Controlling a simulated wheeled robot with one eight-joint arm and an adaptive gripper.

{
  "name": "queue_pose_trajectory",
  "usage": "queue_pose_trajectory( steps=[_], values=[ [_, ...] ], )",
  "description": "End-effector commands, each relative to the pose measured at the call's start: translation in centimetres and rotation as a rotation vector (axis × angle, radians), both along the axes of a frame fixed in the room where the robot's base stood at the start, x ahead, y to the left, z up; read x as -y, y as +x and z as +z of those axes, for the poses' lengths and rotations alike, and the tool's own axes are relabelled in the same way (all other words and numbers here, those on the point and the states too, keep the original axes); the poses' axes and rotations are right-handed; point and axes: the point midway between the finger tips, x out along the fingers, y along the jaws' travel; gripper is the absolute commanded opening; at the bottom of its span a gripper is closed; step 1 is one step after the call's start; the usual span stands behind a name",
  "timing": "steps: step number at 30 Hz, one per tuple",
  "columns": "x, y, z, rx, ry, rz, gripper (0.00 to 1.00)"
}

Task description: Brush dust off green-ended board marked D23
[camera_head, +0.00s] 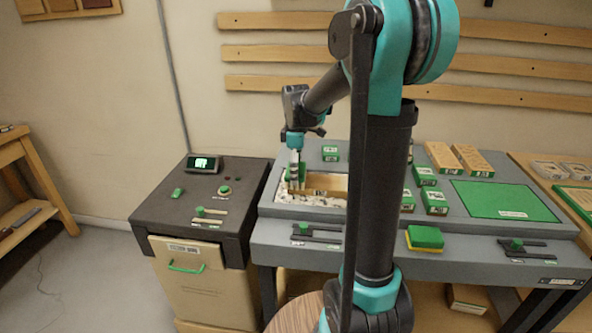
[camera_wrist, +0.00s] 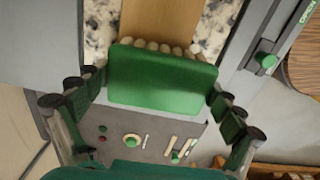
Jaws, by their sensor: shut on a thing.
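My gripper (camera_head: 296,168) is over the left bay of the grey bench. In the wrist view its fingers (camera_wrist: 157,92) are shut on a green brush (camera_wrist: 160,82) with a row of cream bristles. A wooden board (camera_wrist: 165,18) runs away from the bristles over a speckled bed (camera_wrist: 210,22). The bristle tips are at or just above the board; I cannot tell if they touch. In the head view the board (camera_head: 332,183) lies in the speckled bay (camera_head: 318,201), partly behind my arm. No D23 mark or green end is readable on it, and no dust can be made out.
A dark-topped cabinet (camera_head: 175,222) with a small display (camera_head: 203,164) stands left of the bench. A green panel (camera_head: 505,200), small green-and-white boxes (camera_head: 434,201) and wooden blocks (camera_head: 442,157) occupy the bench's right side. A green-and-yellow sponge (camera_head: 425,238) lies near its front edge.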

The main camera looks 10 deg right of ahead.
Motion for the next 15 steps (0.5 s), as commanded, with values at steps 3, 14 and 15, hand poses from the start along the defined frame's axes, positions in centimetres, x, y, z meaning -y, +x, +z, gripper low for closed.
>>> queue_pose_trajectory(
  steps=[3, 14, 15],
  values=[
    [0.00, 0.01, -0.22, 0.000, 0.000, 0.000, 0.63],
    [0.19, -0.04, -0.54, 0.000, 0.000, -0.001, 0.63],
    [0.35, -0.10, -0.53, 0.000, 0.000, -0.001, 0.63]
  ],
)
